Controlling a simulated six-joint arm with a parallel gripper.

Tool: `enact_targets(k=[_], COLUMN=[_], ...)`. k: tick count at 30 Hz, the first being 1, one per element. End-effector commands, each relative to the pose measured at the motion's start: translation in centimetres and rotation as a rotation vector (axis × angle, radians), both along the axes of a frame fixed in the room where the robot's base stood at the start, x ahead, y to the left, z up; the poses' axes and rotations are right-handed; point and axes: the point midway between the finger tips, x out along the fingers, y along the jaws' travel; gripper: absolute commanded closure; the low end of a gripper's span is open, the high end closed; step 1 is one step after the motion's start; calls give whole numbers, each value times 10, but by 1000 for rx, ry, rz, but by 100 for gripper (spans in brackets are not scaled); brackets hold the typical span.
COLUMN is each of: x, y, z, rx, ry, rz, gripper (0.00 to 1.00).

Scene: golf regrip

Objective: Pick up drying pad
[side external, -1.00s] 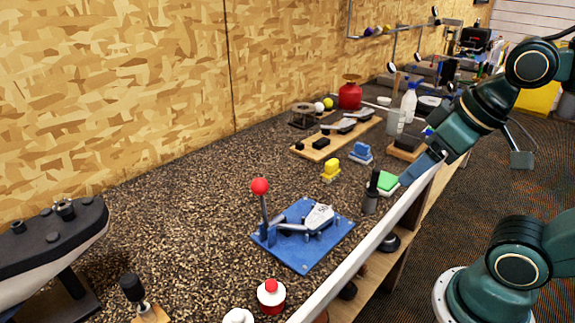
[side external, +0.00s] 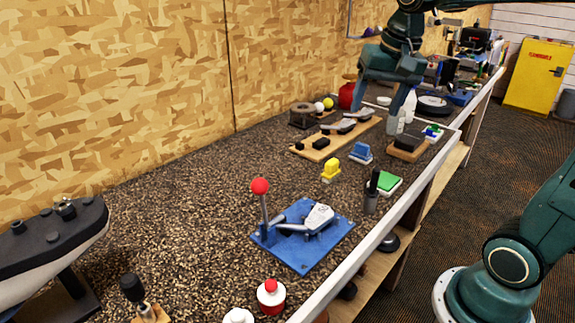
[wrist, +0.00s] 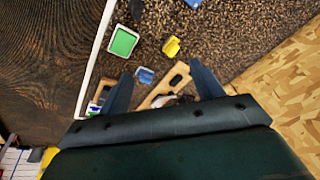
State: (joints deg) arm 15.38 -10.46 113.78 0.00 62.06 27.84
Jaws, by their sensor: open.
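A green pad (side external: 386,184) lies in a shallow white-rimmed tray on the bench near its front edge. It looks most like the drying pad, though no label is readable. In the wrist view the green pad (wrist: 123,41) is at the upper left, beyond my fingers and to their left. My gripper (side external: 381,112) is above the far part of the bench, pointing down, past the pad and apart from it. In the wrist view my gripper (wrist: 160,68) has its two fingers spread wide, with nothing held between them.
A dark cup holding a black-handled tool (side external: 371,196) stands right beside the pad. A yellow block (side external: 330,170) and a blue block (side external: 361,153) are near it. Wooden boards with tools (side external: 322,145), a spray bottle (side external: 409,105) and a red canister (side external: 346,96) are near my gripper.

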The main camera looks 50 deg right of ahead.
Motion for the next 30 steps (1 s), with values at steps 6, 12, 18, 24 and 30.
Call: enact_targets(k=[6, 12, 18, 24, 30], x=[37, 65, 87, 98, 102], y=[-41, -83, -127, -160, -173], z=[-8, -22, -43, -62, -69], rx=[51, 93, 130, 155, 164], ry=[58, 109, 157, 192, 204], rz=[-216, -414, -610, -756, -812], gripper=[35, 35, 35, 35, 35])
